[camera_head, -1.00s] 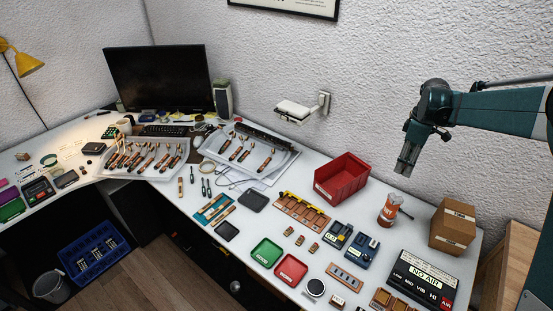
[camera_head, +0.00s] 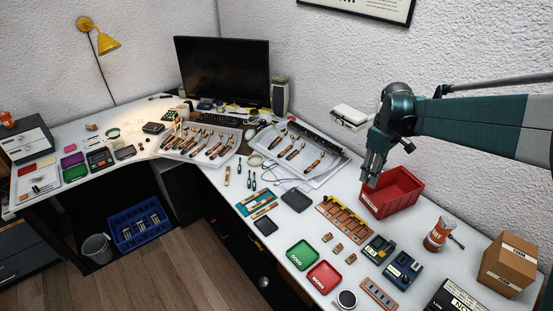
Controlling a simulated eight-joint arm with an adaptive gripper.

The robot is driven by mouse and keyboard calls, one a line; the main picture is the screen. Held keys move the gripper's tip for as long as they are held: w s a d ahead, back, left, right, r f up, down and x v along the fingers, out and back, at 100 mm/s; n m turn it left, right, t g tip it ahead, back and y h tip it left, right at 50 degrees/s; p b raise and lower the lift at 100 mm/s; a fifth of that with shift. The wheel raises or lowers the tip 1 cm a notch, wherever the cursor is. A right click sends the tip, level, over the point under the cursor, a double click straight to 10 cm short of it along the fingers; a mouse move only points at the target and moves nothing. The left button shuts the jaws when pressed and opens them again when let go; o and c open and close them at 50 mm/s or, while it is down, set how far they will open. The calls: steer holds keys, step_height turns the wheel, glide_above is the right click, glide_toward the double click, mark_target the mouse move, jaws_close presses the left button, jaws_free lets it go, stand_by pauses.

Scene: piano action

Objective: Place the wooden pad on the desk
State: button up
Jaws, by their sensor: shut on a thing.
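My gripper (camera_head: 375,168) hangs pointing down in front of the wall, at the left side of the red bin in the picture. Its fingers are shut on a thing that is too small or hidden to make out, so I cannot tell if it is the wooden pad. The white desk (camera_head: 215,190) runs along the wall and turns a corner at the left. Several small brown blocks, one of them here (camera_head: 337,247), lie on it in front of a brown slotted wooden tray (camera_head: 345,219). I cannot tell if any is the pad.
The red bin (camera_head: 405,197) is close to my gripper. A bare strip lies around the black tray (camera_head: 297,200).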

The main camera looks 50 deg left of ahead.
glide_above(316, 229)
step_height(316, 229, down, 17)
steer(key=shift+s+b, duration=0.15)
steer(key=shift+b, duration=0.2)
steer(key=shift+f+b, duration=0.4)
steer(key=shift+f, duration=2.7)
steer(key=shift+f, duration=0.1)
steer(key=shift+f, duration=1.75)
steer(key=shift+f+b, duration=0.15)
steer(key=shift+b, duration=0.2)
